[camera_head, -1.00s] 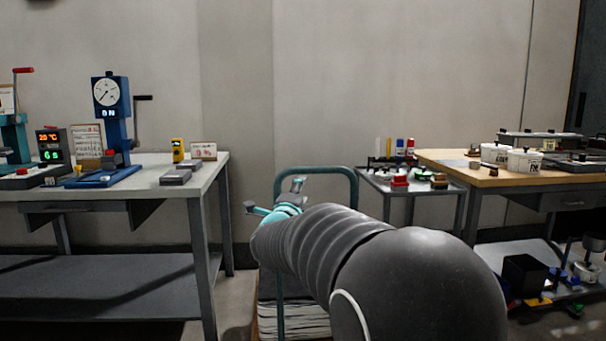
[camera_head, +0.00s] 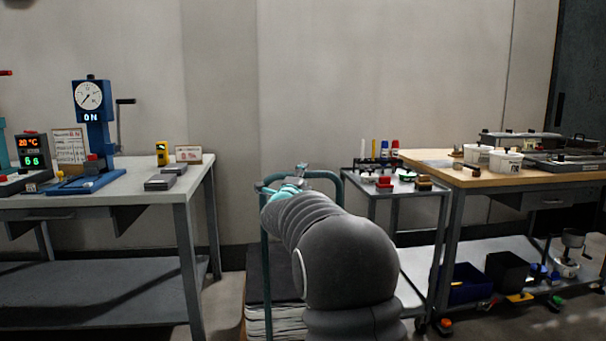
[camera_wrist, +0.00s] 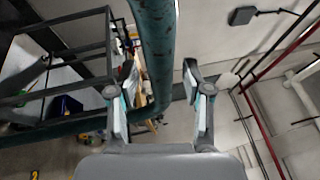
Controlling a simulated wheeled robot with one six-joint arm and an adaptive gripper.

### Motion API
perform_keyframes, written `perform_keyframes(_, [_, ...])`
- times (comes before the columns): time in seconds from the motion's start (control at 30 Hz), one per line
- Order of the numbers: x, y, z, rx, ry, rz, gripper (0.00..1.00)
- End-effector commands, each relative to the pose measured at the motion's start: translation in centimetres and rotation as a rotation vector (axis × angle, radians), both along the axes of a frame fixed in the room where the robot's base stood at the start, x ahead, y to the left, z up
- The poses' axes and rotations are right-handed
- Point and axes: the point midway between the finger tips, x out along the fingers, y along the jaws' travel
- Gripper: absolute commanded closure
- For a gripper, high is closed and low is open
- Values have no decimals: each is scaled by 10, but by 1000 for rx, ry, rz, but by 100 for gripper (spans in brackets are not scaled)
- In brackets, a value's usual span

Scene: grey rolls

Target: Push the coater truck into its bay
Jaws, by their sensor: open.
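A truck with a teal tubular handle (camera_head: 341,188) stands ahead, between the left bench and a small grey cart; I take it to be the coater truck. It carries a dark top over a stack of pale layers (camera_head: 262,322). My arm hides much of it. My gripper (camera_head: 288,184) is at the handle's upper left part. In the wrist view, my gripper (camera_wrist: 160,68) has its two fingers apart, and the teal tube (camera_wrist: 155,35) runs between them in the picture, then bends left. I cannot tell whether the fingers touch it.
A grey bench (camera_head: 140,190) with a blue dial press (camera_head: 92,125) stands left. A small grey cart (camera_head: 415,199) with bottles stands close right of the truck, beside a wooden-topped bench (camera_head: 440,172). A plain wall (camera_head: 310,80) is behind. Only a narrow strip of floor shows left of the truck.

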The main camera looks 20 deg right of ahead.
Motion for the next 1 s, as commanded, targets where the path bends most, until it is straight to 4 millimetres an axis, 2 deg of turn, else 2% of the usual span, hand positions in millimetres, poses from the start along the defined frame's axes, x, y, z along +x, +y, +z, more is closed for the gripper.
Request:
perform_keyframes(0.13, [6, -5, 2, -1, -1, 0, 50])
perform_keyframes(0.43, [8, -6, 2, 0, 0, 0, 50])
perform_keyframes(0.63, [8, -6, 2, 0, 0, 0, 100])
perform_keyframes(1.0, [10, -8, 1, -1, -1, 1, 100])
